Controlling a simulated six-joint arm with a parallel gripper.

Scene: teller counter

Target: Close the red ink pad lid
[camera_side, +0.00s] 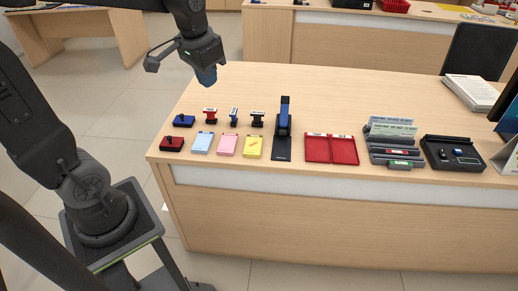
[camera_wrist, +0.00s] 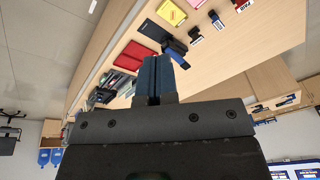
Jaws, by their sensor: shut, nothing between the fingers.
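A small red ink pad (camera_side: 171,144) with a dark piece on top lies near the front left corner of the counter. It is too small to tell how its lid stands. A similar blue ink pad (camera_side: 184,120) lies just behind it. My gripper (camera_side: 207,76) is up in the air behind and above the pads, apart from everything. Its blue fingers are together and empty, as the wrist view shows (camera_wrist: 155,72). I cannot make out the red ink pad in the wrist view.
Several stamps stand behind blue, pink and yellow pads (camera_side: 253,147). To the right are an upright blue device (camera_side: 284,117), a red two-part tray (camera_side: 331,159), a slip rack (camera_side: 390,140) and a black case (camera_side: 453,153).

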